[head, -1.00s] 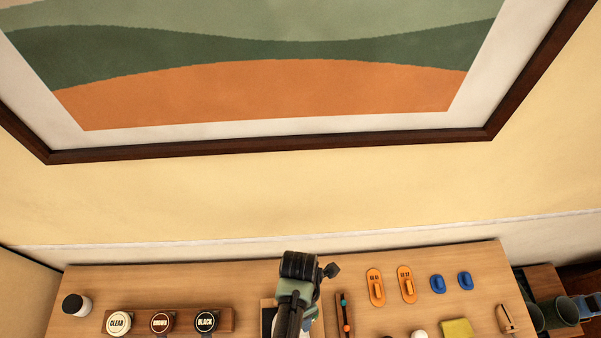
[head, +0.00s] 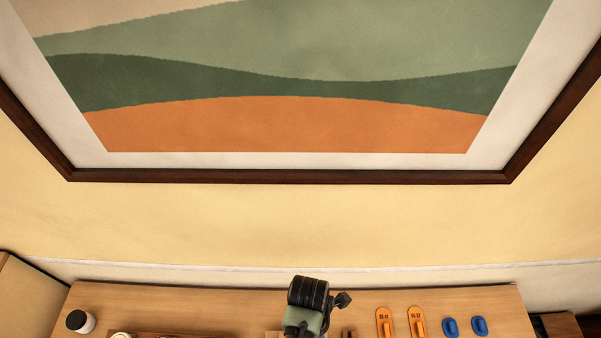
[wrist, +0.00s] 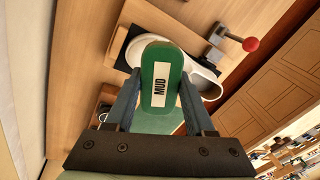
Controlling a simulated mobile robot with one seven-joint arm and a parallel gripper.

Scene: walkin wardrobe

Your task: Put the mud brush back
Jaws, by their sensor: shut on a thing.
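The mud brush (wrist: 160,85) has a green rounded back with a white label reading MUD. In the wrist view it sits between the two blue-grey fingers of my gripper (wrist: 158,92), which is shut on it. Behind the brush lies a white rounded object (wrist: 203,82) on a dark mat (wrist: 121,48), partly hidden by the brush and fingers. I cannot tell whether the brush touches it. In the head view my arm's end shows at the bottom edge, and the brush is not visible there.
A lever with a red knob (wrist: 250,44) stands beside the white object. On the wooden counter (head: 220,299) are a dark jar with a white side (head: 80,321), two orange pieces (head: 384,322) and two blue pieces (head: 450,327). A framed picture (head: 290,176) hangs on the wall behind.

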